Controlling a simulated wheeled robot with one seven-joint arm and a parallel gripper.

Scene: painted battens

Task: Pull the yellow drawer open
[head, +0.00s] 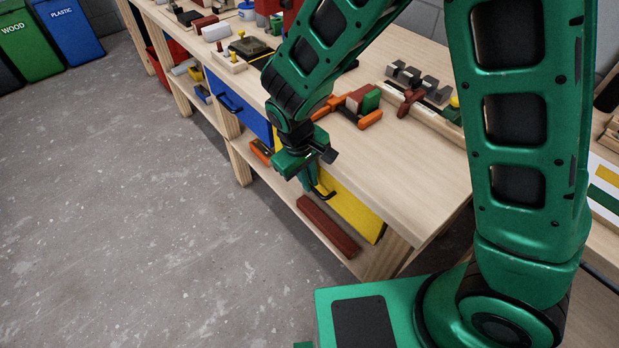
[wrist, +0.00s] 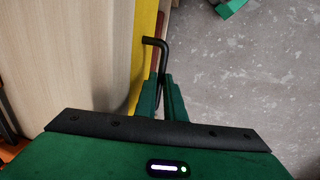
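The yellow drawer (head: 352,210) is under the right part of the workbench, and its front looks flush with the bench. Its black bar handle (head: 325,191) sticks out from the front. My gripper (head: 309,183) points down at the handle, beside the drawer front. In the wrist view the drawer's yellow edge (wrist: 146,40) runs along the benchtop, and the handle (wrist: 155,42) reaches down between the two green fingers (wrist: 163,95). The fingers are close on both sides of the bar; whether they press on it I cannot tell.
A blue drawer (head: 238,105) is left of the yellow one. The lower shelf holds a dark red beam (head: 328,226). The benchtop (head: 400,165) carries clamps and blocks. The grey floor (head: 150,200) before the bench is clear, with bins (head: 68,28) at the far left.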

